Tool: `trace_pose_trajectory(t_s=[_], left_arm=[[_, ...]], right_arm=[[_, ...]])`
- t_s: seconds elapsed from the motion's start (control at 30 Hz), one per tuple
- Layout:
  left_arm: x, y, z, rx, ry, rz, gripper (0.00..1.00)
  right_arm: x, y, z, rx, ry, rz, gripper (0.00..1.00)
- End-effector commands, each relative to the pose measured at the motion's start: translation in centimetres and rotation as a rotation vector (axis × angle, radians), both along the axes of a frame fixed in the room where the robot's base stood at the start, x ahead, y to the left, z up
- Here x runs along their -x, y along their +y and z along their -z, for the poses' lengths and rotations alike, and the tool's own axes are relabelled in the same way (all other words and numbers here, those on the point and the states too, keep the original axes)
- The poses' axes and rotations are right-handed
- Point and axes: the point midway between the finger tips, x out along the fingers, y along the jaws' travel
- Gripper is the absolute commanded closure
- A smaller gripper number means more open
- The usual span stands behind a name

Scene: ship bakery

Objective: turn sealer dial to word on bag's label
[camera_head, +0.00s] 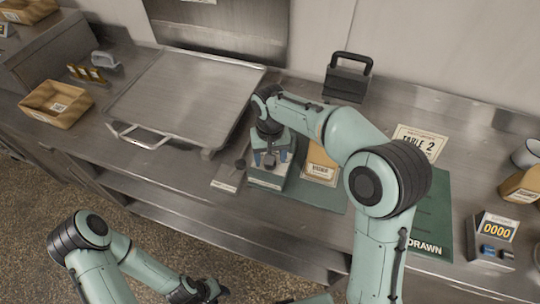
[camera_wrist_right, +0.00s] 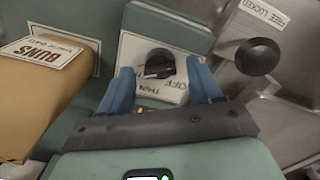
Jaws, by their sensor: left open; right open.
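The sealer (camera_head: 268,182) stands on the steel counter, and its dial is a round black knob (camera_wrist_right: 160,62) on a pale plate. The words THIN and OFF show on the plate; other words are hidden or unreadable. I cannot tell which word the dial points to. My right gripper (camera_head: 271,157) is over the sealer; in the right wrist view its blue fingers stand open on either side of the dial, contact unclear. A brown bag (camera_wrist_right: 45,95) beside the sealer has a label reading BUNS; it also shows in the head view (camera_head: 318,153). My left gripper (camera_head: 205,291) is low, off the counter, open.
A lever with a black ball (camera_wrist_right: 257,56) stands by the sealer, near a plate reading FREE and LOCKED. A large steel tray (camera_head: 185,95) lies left. A black-handled weight (camera_head: 346,84) stands behind. A green mat (camera_head: 432,215) and a counter box reading 0000 (camera_head: 494,238) are right.

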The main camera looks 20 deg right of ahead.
Motion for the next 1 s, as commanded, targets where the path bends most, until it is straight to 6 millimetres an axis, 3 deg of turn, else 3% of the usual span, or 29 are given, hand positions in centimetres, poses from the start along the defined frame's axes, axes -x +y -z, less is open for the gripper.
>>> trace_pose_trajectory(t_s=[0.4,0.6,0.77,1.0], left_arm=[[-1.8,0.0,-1.7,0.000,-0.020,0.001,0.57],[-2.8,0.0,-2.5,0.000,-0.031,0.000,0.57],[-3.1,0.0,-2.7,0.000,-0.035,0.000,0.57],[-3.0,0.0,-2.6,0.000,-0.035,0.000,0.57]], right_arm=[[-0.2,0.1,-8.6,-0.003,-0.009,0.000,0.36],[-0.2,0.0,-11.9,-0.002,-0.007,0.000,0.36],[-0.1,0.0,-13.1,-0.002,-0.004,0.001,0.36],[0.0,0.0,-13.1,-0.001,-0.002,0.000,0.36]])
